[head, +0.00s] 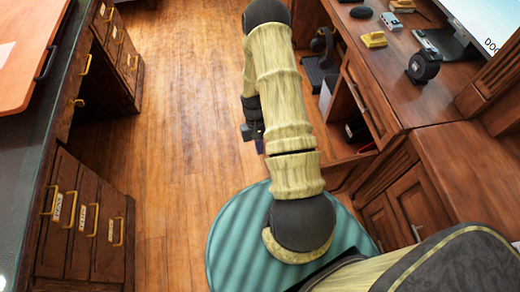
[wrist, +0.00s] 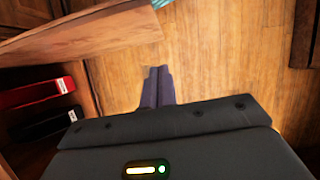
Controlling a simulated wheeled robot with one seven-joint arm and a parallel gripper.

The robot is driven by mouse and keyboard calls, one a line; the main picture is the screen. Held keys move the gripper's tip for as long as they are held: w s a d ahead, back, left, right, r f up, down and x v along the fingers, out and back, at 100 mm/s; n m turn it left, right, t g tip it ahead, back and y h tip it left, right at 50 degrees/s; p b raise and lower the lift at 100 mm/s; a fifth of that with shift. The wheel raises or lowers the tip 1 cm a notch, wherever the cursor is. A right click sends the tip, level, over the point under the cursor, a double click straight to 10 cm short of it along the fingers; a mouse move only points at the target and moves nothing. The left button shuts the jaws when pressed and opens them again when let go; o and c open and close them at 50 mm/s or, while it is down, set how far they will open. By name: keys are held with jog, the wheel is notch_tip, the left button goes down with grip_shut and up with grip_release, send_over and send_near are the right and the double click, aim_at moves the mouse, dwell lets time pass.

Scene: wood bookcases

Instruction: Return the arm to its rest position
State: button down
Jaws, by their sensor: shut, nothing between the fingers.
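My arm stretches up the middle of the head view and bends down at its far end. My gripper (wrist: 157,88) is in the wrist view, its two fingers side by side and touching, with nothing between them. The fingers are over the bare wood floor (wrist: 215,60). In the head view, my gripper (head: 256,140) shows only partly, at the left side of the arm; the arm links hide the rest.
A wood bookcase desk (head: 400,110) stands close on the right, with an open compartment holding red and black binders (wrist: 38,92) near my gripper. A dark-topped cabinet (head: 60,120) stands on the left. Open floor (head: 185,120) lies between them.

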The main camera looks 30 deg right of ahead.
jog(key=shift+d, duration=0.1)
jog(key=s+a+r+n+t+p, duration=0.1)
jog(key=r+p, duration=0.4)
jog(key=r, duration=1)
jog(key=s+a+r+n+t+p, duration=0.1)
jog(key=a+r+p, duration=0.4)
jog(key=r, duration=1)
jog(key=s+a+r+t+h+p, duration=0.1)
jog(key=s+a+r+t+p, duration=0.2)
jog(key=r, duration=1.2)
jog(key=shift+a+r+n+t+p, duration=0.25)
jog(key=shift+a+n+t+p, duration=0.15)
jog(key=shift+a+t+p, duration=0.5)
jog(key=shift+d, duration=0.1)
